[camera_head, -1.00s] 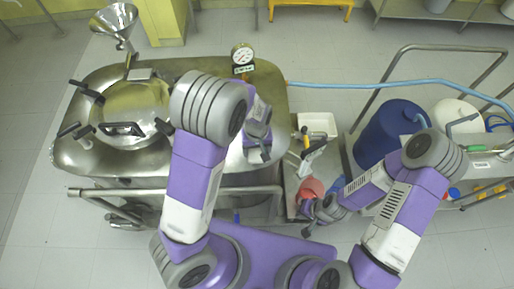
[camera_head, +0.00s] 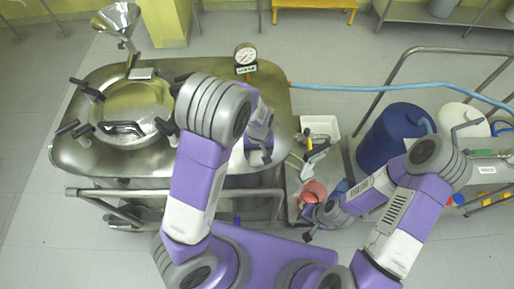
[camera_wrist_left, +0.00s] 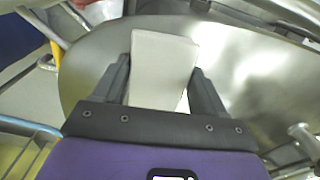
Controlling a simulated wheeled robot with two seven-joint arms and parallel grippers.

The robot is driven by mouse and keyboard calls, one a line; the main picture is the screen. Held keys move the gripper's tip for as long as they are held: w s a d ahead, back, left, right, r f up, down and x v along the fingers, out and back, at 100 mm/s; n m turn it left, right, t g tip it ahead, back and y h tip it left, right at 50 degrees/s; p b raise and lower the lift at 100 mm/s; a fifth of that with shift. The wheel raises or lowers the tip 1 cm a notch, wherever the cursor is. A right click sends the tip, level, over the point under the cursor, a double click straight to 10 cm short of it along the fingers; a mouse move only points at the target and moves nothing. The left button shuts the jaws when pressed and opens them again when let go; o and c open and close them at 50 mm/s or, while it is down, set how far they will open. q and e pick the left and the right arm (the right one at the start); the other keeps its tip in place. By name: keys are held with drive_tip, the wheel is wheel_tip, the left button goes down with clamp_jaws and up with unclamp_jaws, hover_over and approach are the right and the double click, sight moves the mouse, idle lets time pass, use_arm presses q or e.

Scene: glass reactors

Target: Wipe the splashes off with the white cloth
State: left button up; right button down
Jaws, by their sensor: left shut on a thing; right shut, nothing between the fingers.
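The white cloth (camera_wrist_left: 163,62) is held between the fingers of my left gripper (camera_wrist_left: 164,85), flat and pale against the shiny steel reactor lid in the left wrist view. In the head view my left gripper (camera_head: 258,156) is low over the right part of the steel reactor top (camera_head: 278,97), and my arm hides most of the cloth. I cannot tell whether the cloth touches the steel. No splashes can be made out; glare covers parts of the metal. My right gripper (camera_head: 309,234) is shut and empty, beside a red container (camera_head: 314,190).
A round hatch (camera_head: 135,104) with black clamps and a funnel (camera_head: 117,20) stand on the left of the reactor. A pressure gauge (camera_head: 246,54) rises at its back edge. A blue hose (camera_head: 375,87) runs right. A blue drum (camera_head: 390,137) and a white tray (camera_head: 322,126) are at right.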

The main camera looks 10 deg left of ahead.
sight(259, 155)
use_arm(q)
drive_tip(key=shift+s+d, duration=0.15)
drive_tip(key=shift+s, duration=0.15)
drive_tip(key=shift+s+r+p, duration=0.2)
drive_tip(key=shift+r+p, duration=0.05)
drive_tip(key=shift+p, duration=0.2)
wheel_tip(259, 155, up, 2)
drive_tip(key=shift+r+p, duration=0.1)
drive_tip(key=shift+p, duration=0.3)
drive_tip(key=shift+w+r+p, duration=0.15)
drive_tip(key=shift+r+p, duration=0.8)
drive_tip(key=shift+p, duration=0.1)
wheel_tip(259, 155, up, 4)
drive_tip(key=p, duration=0.3)
drive_tip(key=shift+f, duration=0.25)
drive_tip(key=shift+f, duration=0.1)
